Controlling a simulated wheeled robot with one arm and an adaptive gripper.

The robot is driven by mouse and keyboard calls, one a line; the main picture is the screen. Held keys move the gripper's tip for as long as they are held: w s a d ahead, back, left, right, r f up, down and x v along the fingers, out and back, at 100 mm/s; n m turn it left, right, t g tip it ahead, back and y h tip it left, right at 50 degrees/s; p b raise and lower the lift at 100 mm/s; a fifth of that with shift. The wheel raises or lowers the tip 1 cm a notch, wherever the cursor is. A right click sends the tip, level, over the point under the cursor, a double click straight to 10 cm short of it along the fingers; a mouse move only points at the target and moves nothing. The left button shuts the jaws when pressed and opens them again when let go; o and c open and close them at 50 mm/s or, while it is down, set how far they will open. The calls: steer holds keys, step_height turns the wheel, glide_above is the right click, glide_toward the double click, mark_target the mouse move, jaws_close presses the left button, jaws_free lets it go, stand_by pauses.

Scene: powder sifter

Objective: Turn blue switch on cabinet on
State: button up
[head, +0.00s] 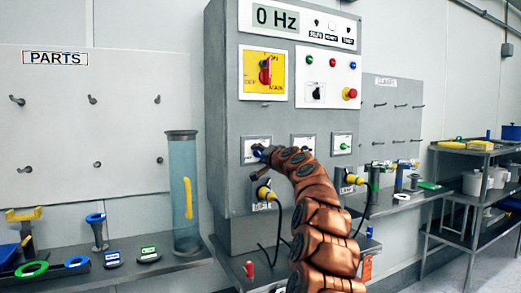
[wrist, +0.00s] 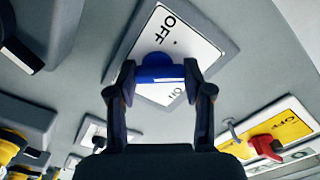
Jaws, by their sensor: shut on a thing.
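The blue switch (wrist: 159,71) is on a white plate (wrist: 192,47) marked OFF and ON, on the grey cabinet (head: 228,105). In the wrist view, the blue handle lies between my two fingertips, between the two labels. My gripper (wrist: 160,82) is shut on it, one finger on each side. In the head view, my gripper (head: 260,152) is at the left plate of a row of three, and my arm comes up from below right. The fingers hide much of the switch there.
Above is a yellow main switch plate with a red handle (head: 265,72). A panel with buttons (head: 327,77) is to its right. Yellow plugs with black cables (head: 266,193) hang below. A clear tube (head: 184,195) stands on the left shelf.

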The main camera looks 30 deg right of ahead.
steer(key=m+p, duration=0.2)
steer(key=m, duration=0.1)
steer(key=shift+r+m+p, duration=0.3)
steer(key=shift+p, duration=0.05)
steer(key=shift+d+f+m+p, duration=0.1)
steer(key=shift+f+m+p, duration=0.05)
steer(key=shift+m+p, duration=0.65)
steer(key=shift+f+m+p, duration=0.1)
steer(key=shift+m+p, duration=0.4)
steer(key=shift+m, duration=0.5)
steer(key=o, duration=1.2)
steer(key=shift+f, duration=0.1)
steer(key=shift+c, duration=0.2)
steer(key=shift+s, duration=0.1)
steer(key=s+a, duration=0.1)
steer(key=s, duration=1)
steer(key=shift+s, duration=0.4)
